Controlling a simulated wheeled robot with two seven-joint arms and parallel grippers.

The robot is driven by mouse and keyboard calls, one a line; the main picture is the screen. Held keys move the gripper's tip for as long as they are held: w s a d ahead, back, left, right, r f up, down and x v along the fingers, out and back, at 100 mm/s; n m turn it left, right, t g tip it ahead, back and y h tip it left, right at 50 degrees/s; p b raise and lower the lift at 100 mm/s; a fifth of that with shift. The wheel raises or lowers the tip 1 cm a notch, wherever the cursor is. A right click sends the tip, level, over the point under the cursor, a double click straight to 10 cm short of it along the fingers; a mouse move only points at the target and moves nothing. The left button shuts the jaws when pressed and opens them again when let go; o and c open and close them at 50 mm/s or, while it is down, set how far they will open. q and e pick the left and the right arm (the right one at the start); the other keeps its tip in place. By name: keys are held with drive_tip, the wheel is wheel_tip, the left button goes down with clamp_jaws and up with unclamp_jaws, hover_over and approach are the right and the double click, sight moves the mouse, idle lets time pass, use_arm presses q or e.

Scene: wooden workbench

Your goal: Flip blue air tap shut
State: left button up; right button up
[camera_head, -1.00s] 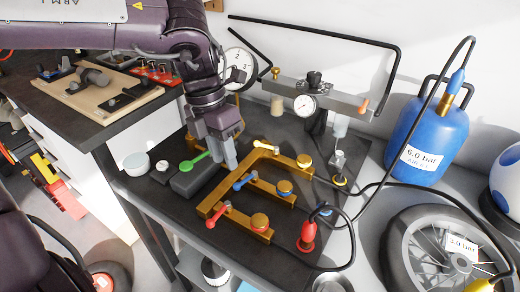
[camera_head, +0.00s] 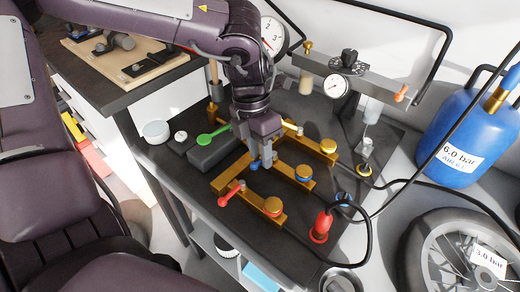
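The blue air tap is on the middle branch of a brass manifold (camera_head: 232,180). Only the blue tip of its lever (camera_head: 254,166) shows; the rest is hidden behind my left gripper (camera_head: 262,160). The gripper points down over this lever, with its fingers at or very close to it. I cannot tell whether they touch it or how wide they are apart. My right gripper is not in view.
A red lever (camera_head: 231,194) is on the near branch and a yellow one (camera_head: 291,126) on the far branch. A gauge bar (camera_head: 345,82), black hoses and a blue tank (camera_head: 455,135) are on the right.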

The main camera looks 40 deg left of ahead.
use_arm(q)
clamp_jaws()
drive_tip(key=shift+f+n+b, duration=0.1)
drive_tip(key=shift+n+b, duration=0.2)
drive_tip(key=shift+b, duration=0.05)
drive_tip(key=shift+d+n+b, duration=0.25)
drive_tip(key=shift+n+b, duration=0.3)
drive_tip(key=shift+n, duration=0.15)
drive_tip(key=shift+d+n, duration=0.1)
drive_tip(key=shift+n, duration=0.2)
unclamp_jaws()
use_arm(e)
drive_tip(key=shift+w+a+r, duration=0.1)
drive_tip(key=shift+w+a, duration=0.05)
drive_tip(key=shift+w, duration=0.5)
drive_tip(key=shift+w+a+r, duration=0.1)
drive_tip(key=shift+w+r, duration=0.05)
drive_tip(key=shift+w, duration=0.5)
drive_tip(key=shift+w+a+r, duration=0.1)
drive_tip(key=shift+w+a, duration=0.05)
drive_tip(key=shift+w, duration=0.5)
